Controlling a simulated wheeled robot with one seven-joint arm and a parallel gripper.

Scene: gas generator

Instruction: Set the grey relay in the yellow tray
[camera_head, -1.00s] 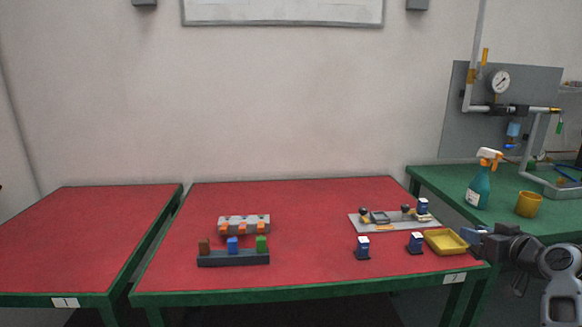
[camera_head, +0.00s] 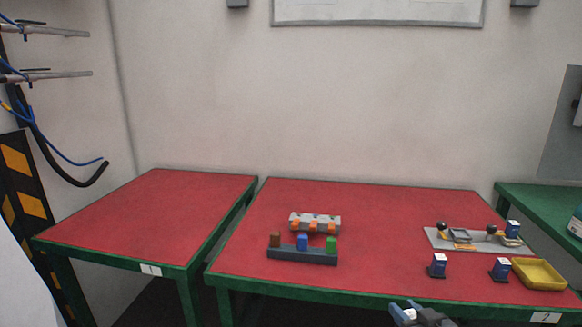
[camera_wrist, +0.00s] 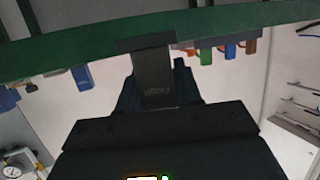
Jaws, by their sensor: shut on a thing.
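The yellow tray (camera_head: 540,274) lies at the front right corner of the red table and looks empty. My gripper (camera_head: 404,312) is at the bottom of the head view, in front of the table's front edge, left of the tray. In the wrist view my gripper (camera_wrist: 156,95) is shut on a dark grey block (camera_wrist: 153,75), which I take to be the grey relay. Its faint lettering faces the camera. My gripper's body hides its lower end.
A dark rack (camera_head: 290,255) with coloured blocks and an orange-clipped grey block (camera_head: 315,222) stand left. Table one (camera_head: 150,215) is bare.

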